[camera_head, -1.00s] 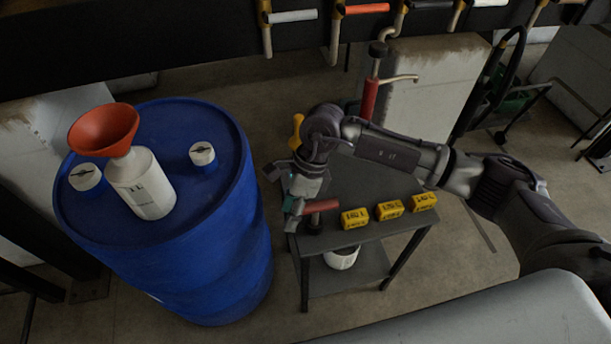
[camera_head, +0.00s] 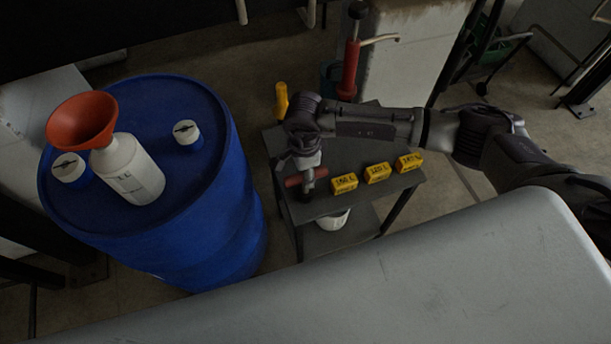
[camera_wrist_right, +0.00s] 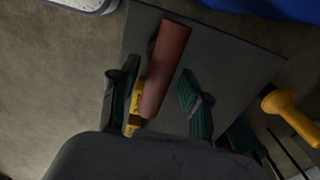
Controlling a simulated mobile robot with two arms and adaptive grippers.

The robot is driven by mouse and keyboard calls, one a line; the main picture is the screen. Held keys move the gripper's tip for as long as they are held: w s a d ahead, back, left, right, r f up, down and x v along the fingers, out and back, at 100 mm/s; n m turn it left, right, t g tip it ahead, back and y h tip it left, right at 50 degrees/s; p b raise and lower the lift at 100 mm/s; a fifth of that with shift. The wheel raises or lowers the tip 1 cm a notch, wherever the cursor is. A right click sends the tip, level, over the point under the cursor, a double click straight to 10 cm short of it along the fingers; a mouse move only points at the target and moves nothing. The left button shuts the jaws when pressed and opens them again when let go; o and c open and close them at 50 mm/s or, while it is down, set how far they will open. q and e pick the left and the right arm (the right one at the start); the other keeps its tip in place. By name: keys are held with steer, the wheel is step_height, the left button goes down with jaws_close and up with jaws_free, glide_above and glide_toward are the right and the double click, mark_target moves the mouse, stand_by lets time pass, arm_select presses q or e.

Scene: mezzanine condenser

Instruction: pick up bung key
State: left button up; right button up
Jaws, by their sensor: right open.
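The bung key, a tool with a red bar handle (camera_head: 307,179) and a dark lower end, stands on the left part of a small dark table (camera_head: 330,206). My right gripper (camera_head: 306,172) points down over it in the head view. In the right wrist view the red handle (camera_wrist_right: 166,68) lies lengthwise between the two open fingers of my right gripper (camera_wrist_right: 157,82), with a gap on each side. The handle hides most of the key's lower part there. My left gripper is in neither view.
Several yellow labelled blocks (camera_head: 376,173) stand in a row right of the key. A blue drum (camera_head: 225,215) with an orange funnel (camera_head: 82,121) and a white bottle (camera_head: 130,172) is left of the table. A white bucket (camera_head: 333,221) sits below. A yellow handle (camera_head: 282,98) rises behind.

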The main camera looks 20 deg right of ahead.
step_height(320, 180, down, 4)
steer(key=shift+d+r+p, duration=0.15)
steer(key=shift+r+p, duration=0.05)
steer(key=shift+p, duration=0.2)
steer(key=shift+f, duration=0.2)
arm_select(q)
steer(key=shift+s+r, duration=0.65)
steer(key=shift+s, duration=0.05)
arm_select(e)
jaws_close()
